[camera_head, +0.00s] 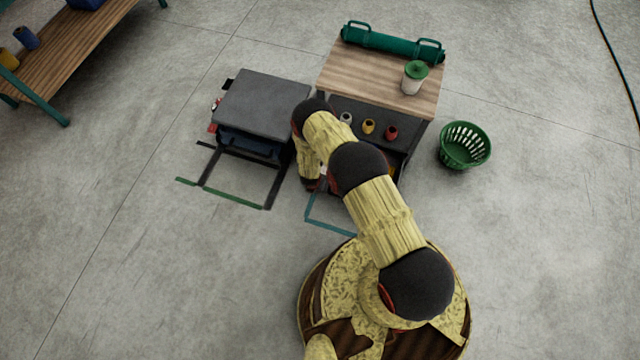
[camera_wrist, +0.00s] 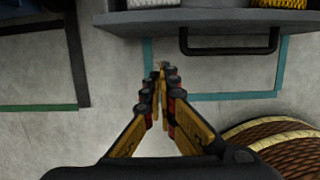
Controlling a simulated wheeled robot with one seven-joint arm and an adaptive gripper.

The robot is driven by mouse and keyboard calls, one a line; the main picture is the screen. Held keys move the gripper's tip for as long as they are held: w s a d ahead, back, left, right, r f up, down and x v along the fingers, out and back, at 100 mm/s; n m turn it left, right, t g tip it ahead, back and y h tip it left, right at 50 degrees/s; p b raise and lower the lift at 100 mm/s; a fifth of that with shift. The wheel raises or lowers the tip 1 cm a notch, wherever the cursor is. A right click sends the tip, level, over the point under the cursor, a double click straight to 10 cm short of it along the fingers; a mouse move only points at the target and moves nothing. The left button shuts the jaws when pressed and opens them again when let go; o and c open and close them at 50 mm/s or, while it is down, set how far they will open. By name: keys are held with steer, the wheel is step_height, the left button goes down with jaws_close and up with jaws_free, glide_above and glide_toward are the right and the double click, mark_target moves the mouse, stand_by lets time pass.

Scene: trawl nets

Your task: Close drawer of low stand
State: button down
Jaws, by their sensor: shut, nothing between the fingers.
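The low stand (camera_head: 330,75) has a wooden top. Its dark drawer (camera_head: 403,118) sticks out on the near side, open, with grey, yellow and red spools in it. In the wrist view the grey drawer front (camera_wrist: 200,17) spans the top, with a black bar handle (camera_wrist: 232,50) on it. My gripper (camera_wrist: 163,72) is shut and empty, low in front of the drawer, its tips just left of the handle's left end and apparently apart from it. In the head view my arm hides part of the drawer and most of the gripper.
A grey-topped unit (camera_head: 262,100) stands close on the left. A green basket (camera_head: 465,145) is on the floor at right. Teal floor tape (camera_head: 328,221) lies in front.

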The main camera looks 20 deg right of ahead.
steer(key=w+d+f+b, duration=0.3)
steer(key=w+b, duration=0.1)
steer(key=shift+f, duration=0.4)
steer(key=shift+w, duration=0.1)
